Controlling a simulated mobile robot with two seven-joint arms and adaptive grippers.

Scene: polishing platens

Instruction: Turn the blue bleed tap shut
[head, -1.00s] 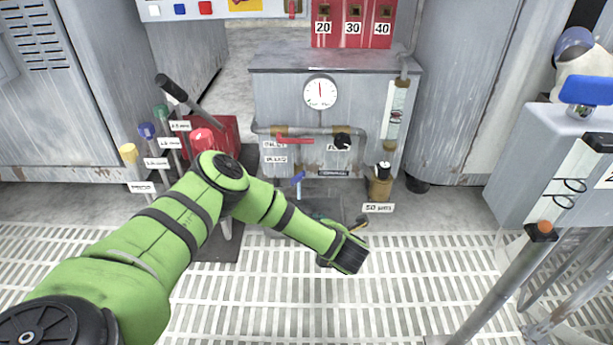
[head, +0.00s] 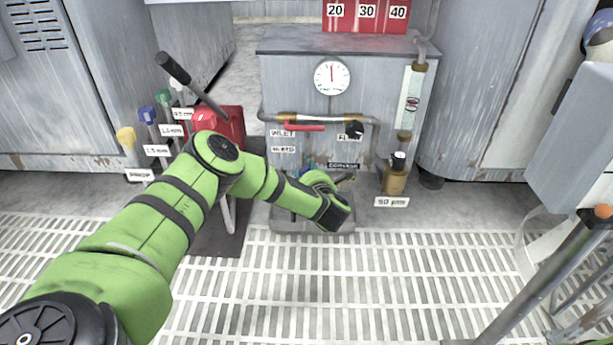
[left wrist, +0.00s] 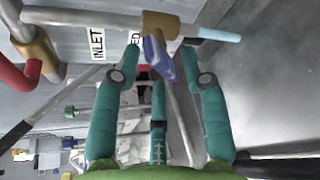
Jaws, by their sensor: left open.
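The blue bleed tap (left wrist: 163,62) shows in the left wrist view, a blue lever hanging from a brass body (left wrist: 165,24) on a pipe. My left gripper (left wrist: 161,50) is open, with teal fingers on either side of the blue lever and a third finger lower down. I cannot tell whether any finger touches it. My right gripper is not in view.
A red inlet lever (head: 303,127) and a black knob (head: 354,128) sit on the pipe above. A brass filter (head: 396,178) stands to the right. Colour-topped levers (head: 126,138) and a red block (head: 228,125) stand to the left. The grated floor (head: 350,285) in front is clear.

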